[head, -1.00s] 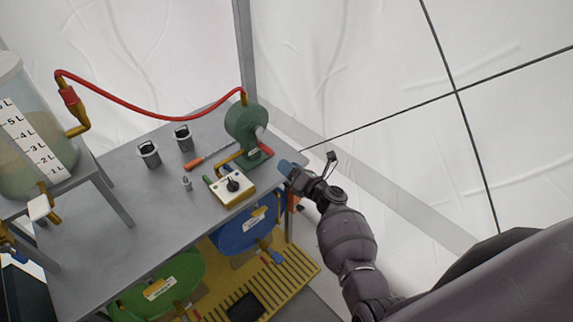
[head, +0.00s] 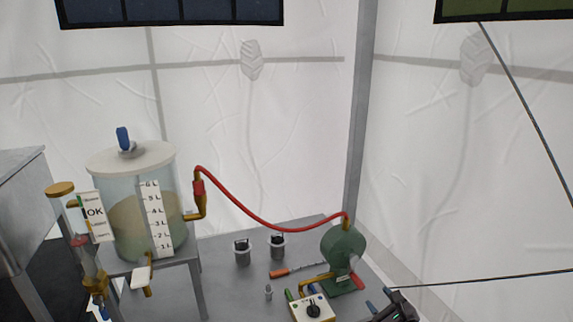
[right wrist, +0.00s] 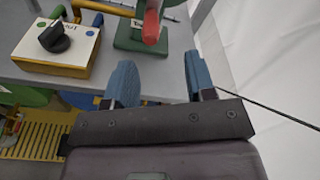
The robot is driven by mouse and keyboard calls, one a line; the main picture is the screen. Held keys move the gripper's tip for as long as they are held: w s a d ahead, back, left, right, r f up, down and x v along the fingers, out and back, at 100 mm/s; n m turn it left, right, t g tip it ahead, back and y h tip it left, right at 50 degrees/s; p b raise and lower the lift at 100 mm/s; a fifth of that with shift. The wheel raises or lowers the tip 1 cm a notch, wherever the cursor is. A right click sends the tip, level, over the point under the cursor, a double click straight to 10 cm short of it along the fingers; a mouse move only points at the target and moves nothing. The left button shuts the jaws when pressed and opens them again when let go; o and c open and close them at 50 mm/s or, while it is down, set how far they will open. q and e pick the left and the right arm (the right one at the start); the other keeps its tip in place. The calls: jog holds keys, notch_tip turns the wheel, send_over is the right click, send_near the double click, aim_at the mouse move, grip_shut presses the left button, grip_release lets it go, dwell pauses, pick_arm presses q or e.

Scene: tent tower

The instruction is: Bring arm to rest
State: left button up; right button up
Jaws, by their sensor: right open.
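My right gripper (head: 388,305) shows at the lower right of the head view, beside the right edge of the grey table. In the right wrist view its two blue fingers (right wrist: 162,85) stand apart with nothing between them. Ahead of them is the green pump (right wrist: 146,36) with its red handle (right wrist: 151,25). The pump also shows in the head view (head: 343,255), to the left of and behind the gripper. My left gripper is in neither view.
The grey table (head: 225,290) holds a white switch box (head: 312,308), two small dark cups and an orange-handled tool (head: 290,270). A tank (head: 135,210) with a litre scale stands at the left. A red hose (head: 262,222) joins tank and pump. A tent pole (head: 358,120) rises behind.

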jog(key=s+d+f+n+g+h, duration=0.1)
jog(key=s+f+n+g+h, duration=0.1)
jog(key=s+n, duration=1.2)
jog(key=s+d+f+n+g+h, duration=0.1)
jog(key=s+f+n+g+h, duration=0.1)
jog(key=s+n, duration=1.2)
jog(key=s+f+h, duration=0.1)
jog(key=s, duration=0.2)
jog(key=shift+d+f, duration=0.25)
jog(key=shift+s, duration=0.1)
